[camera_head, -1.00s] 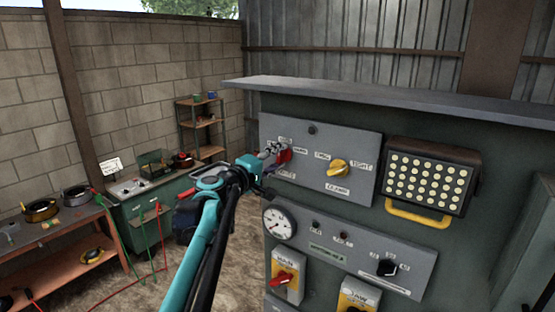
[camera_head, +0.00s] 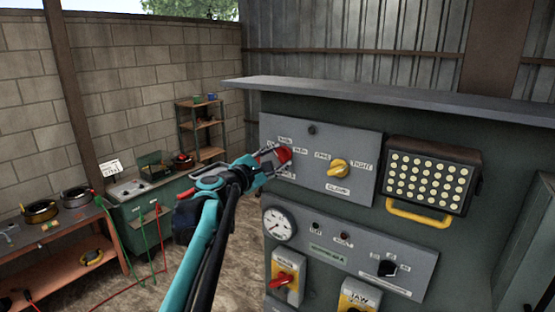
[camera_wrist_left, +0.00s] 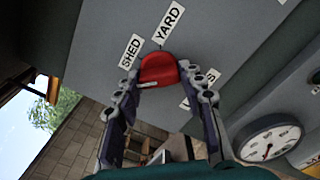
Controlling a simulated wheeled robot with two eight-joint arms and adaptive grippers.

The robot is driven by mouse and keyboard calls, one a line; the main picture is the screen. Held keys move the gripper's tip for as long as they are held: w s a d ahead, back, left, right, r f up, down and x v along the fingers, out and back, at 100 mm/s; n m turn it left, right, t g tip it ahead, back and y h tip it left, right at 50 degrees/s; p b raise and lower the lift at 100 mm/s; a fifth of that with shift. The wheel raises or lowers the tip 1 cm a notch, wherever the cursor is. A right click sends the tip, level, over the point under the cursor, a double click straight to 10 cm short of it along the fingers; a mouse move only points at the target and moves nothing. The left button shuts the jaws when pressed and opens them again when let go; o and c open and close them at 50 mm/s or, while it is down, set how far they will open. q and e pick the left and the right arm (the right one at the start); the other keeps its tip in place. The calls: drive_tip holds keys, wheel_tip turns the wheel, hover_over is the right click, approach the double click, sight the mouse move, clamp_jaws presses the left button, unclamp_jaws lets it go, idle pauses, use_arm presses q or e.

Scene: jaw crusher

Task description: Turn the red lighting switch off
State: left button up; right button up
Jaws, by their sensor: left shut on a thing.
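The red lighting switch (camera_head: 284,154) is a red knob on the upper left of the grey panel. In the left wrist view the knob (camera_wrist_left: 158,69) sits between the two fingertips, near the labels SHED (camera_wrist_left: 131,51) and YARD (camera_wrist_left: 169,22). Another label beside the right finger is partly hidden. My left gripper (camera_head: 268,160) is shut on the knob, with a finger on either side of it. It also shows in the left wrist view (camera_wrist_left: 157,84). My right gripper is not in view.
A yellow clamp knob (camera_head: 339,168) is right of the switch on the same panel. A lamp with a yellow handle (camera_head: 418,214) stands out further right. A round gauge (camera_head: 278,225) is below the switch. A workbench (camera_head: 60,237) is at the left.

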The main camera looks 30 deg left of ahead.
use_arm(q)
drive_tip(key=shift+f+n, duration=0.1)
drive_tip(key=shift+n, duration=1.5)
drive_tip(key=o, duration=1.2)
drive_tip(key=shift+c, duration=0.2)
drive_tip(key=shift+s, duration=0.1)
drive_tip(key=s, duration=1.1)
drive_tip(key=shift+s+a, duration=0.4)
drive_tip(key=shift+a, duration=0.05)
